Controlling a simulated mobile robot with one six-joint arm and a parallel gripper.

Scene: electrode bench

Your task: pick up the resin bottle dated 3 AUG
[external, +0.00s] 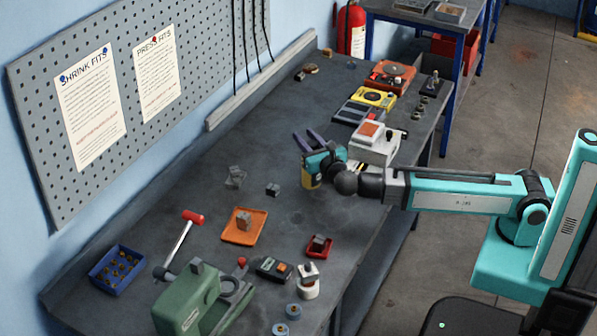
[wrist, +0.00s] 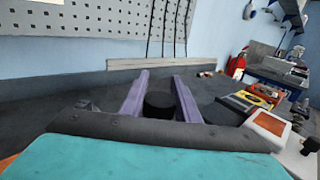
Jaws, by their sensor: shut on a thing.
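My gripper (external: 308,140) is over the middle of the bench, with its two purple fingers pointing toward the back wall. A small amber-yellow bottle (external: 311,181) shows just under my teal wrist, its upper part hidden by the wrist. In the wrist view a round black cap (wrist: 160,104) sits between the purple fingers (wrist: 160,85), close to their base. My gripper is shut on this bottle. No date can be read on it, and I cannot tell whether its foot touches the bench.
A white-and-orange device (external: 373,145) stands close to the right of my wrist. A yellow meter (external: 373,98) lies behind it. An orange tray (external: 240,237), a red-headed hammer (external: 182,240) and a green machine (external: 187,305) are nearer the front. The bench behind my fingers is clear.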

